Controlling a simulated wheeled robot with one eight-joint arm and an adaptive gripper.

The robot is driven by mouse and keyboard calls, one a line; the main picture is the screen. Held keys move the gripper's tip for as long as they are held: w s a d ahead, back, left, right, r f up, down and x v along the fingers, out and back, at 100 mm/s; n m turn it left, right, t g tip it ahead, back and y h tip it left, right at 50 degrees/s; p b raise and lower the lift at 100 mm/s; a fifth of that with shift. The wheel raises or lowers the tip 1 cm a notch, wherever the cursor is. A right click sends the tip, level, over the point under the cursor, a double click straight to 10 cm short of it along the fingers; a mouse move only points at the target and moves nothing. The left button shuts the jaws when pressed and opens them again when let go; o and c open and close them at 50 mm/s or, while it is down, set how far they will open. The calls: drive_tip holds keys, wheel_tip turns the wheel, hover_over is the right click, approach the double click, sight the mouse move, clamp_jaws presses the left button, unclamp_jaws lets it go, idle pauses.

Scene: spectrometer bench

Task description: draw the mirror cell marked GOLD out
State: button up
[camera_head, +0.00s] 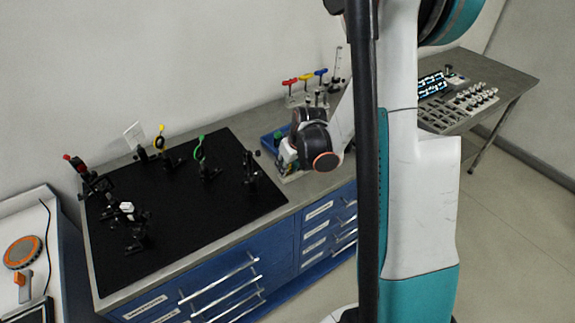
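No GOLD marking can be read from here, so I cannot tell which part is the GOLD mirror cell. Several small mounts stand on the black optical board (185,227). Among them are a red-topped mount (76,164), a yellow-ringed mount (160,141), a green-ringed mount (200,150) and a plain black mount (250,172). My gripper (286,158) is low over the bench, right of the board and beside a blue tray (268,141). My wrist hides most of it, so its fingers and anything between them cannot be made out.
A rack of red, yellow and blue T-handles (305,78) stands behind my wrist. Blue drawers with bar handles (222,292) form the bench front. A side table (512,88) at right bears a grey tray of small parts. An orange round tool (22,252) lies at far left.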

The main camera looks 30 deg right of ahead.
drive_tip(key=shift+r+p, duration=0.8)
drive_tip(key=shift+r, duration=0.85)
